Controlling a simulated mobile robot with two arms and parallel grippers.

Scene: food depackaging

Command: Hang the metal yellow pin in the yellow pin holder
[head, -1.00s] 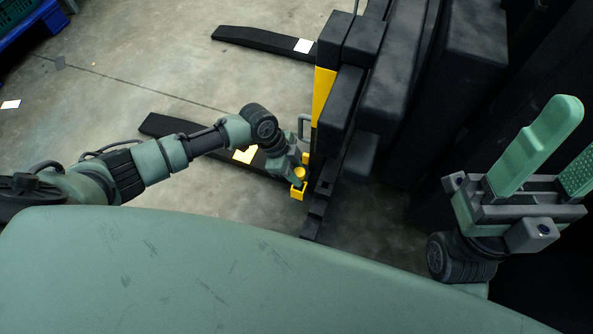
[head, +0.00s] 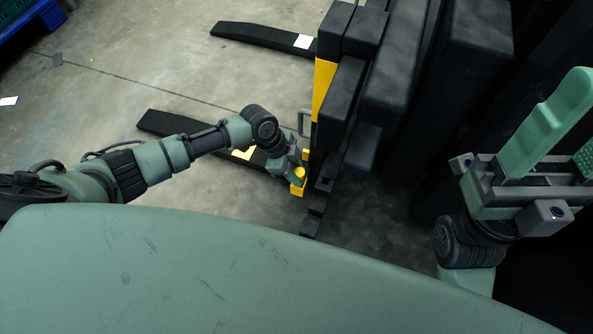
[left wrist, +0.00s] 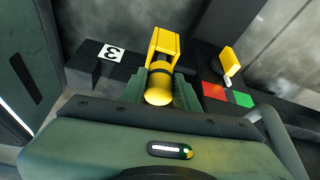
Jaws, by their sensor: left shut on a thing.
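My left gripper (head: 290,170) is low beside the tall black and yellow machine. In the left wrist view its two green fingers are closed on the yellow pin (left wrist: 158,91), whose rounded yellow end faces the camera. A black band lies just beyond that end. A squared yellow bracket (left wrist: 165,41), which looks like the pin holder, is directly behind the pin. I cannot tell whether the pin is inside it or only in front. In the head view the pin's round yellow top (head: 299,174) shows just above the bracket (head: 297,190). My right gripper (head: 568,135) is open and empty at the right.
Black forks (head: 180,125) extend left across the concrete floor. A second yellow piece (left wrist: 231,61) with a small metal end stands right of the gripper, near red and green patches (left wrist: 228,95). A grey handle (head: 304,122) rises nearby.

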